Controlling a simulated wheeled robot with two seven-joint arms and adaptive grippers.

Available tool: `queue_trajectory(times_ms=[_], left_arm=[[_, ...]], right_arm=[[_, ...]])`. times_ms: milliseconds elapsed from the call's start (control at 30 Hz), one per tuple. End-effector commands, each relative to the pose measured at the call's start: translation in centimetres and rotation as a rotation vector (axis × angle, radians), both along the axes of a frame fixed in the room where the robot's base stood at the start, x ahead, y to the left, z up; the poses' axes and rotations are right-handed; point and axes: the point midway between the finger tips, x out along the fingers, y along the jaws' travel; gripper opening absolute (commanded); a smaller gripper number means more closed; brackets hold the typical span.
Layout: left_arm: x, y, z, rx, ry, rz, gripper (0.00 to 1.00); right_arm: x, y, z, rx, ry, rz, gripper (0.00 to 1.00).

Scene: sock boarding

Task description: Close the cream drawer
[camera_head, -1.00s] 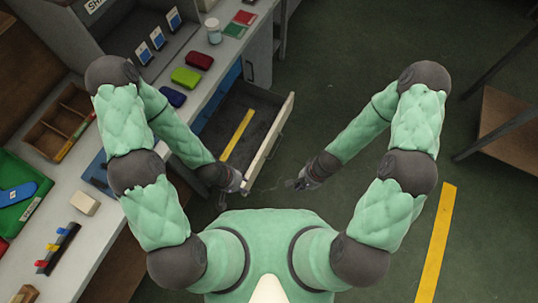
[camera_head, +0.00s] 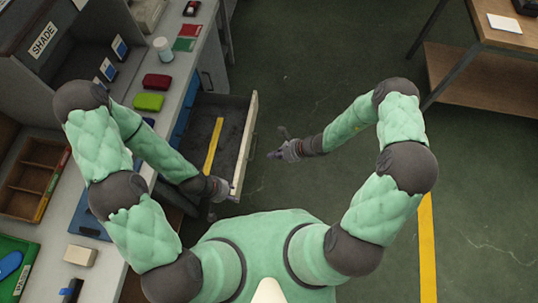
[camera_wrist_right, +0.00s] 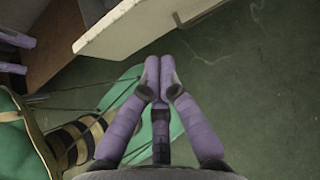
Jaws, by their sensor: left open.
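The cream drawer (camera_head: 246,140) stands open, pulled out from the bench, with its pale front panel facing right. A yellow strip lies along its dark inside. My left gripper (camera_head: 219,189) is open at the near end of the drawer, close to the front panel; whether it touches is unclear. My right gripper (camera_head: 279,146) is to the right of the front panel, apart from it. In the right wrist view the drawer front (camera_wrist_right: 135,27) lies beyond the right gripper's fingertips (camera_wrist_right: 159,65). They look closed together with nothing between them. Purple fingers of my left gripper (camera_wrist_right: 14,40) show at the left edge.
The bench (camera_head: 100,262) runs along the left with a wooden tray (camera_head: 36,178), a green tray (camera_head: 32,255), a red block (camera_head: 157,81) and a green block (camera_head: 148,101). A wooden shelf unit (camera_head: 480,80) stands at upper right. Floor right of the drawer is clear.

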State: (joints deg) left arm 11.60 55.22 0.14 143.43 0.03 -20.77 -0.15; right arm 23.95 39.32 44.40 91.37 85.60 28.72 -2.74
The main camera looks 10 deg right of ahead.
Motion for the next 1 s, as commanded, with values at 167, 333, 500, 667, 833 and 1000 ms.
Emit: queue_trajectory(times_ms=[167, 333, 500, 667, 833, 1000], left_arm=[[0.0, 0.0, -1.2, 0.000, 0.000, 0.000, 0.42], [0.0, 0.0, -2.1, 0.000, 0.000, 0.000, 0.42], [0.0, 0.0, -2.8, 0.000, 0.000, 0.000, 0.42], [0.0, 0.0, -3.1, 0.000, 0.000, 0.000, 0.42], [0.0, 0.0, -3.2, 0.000, 0.000, 0.000, 0.42], [0.0, 0.0, -3.2, 0.000, 0.000, 0.000, 0.42]], right_arm=[[0.6, 2.5, -2.6, 0.000, 0.002, 0.005, 0.00], [1.3, 4.7, -4.8, -0.001, 0.001, 0.006, 0.00], [2.1, 7.0, -5.6, -0.001, -0.001, 0.006, 0.00], [2.7, 8.6, -5.5, -0.001, 0.000, 0.006, 0.00], [2.9, 9.3, -5.4, -0.001, 0.001, 0.002, 0.00], [2.9, 9.3, -5.4, -0.001, 0.001, 0.002, 0.00]])
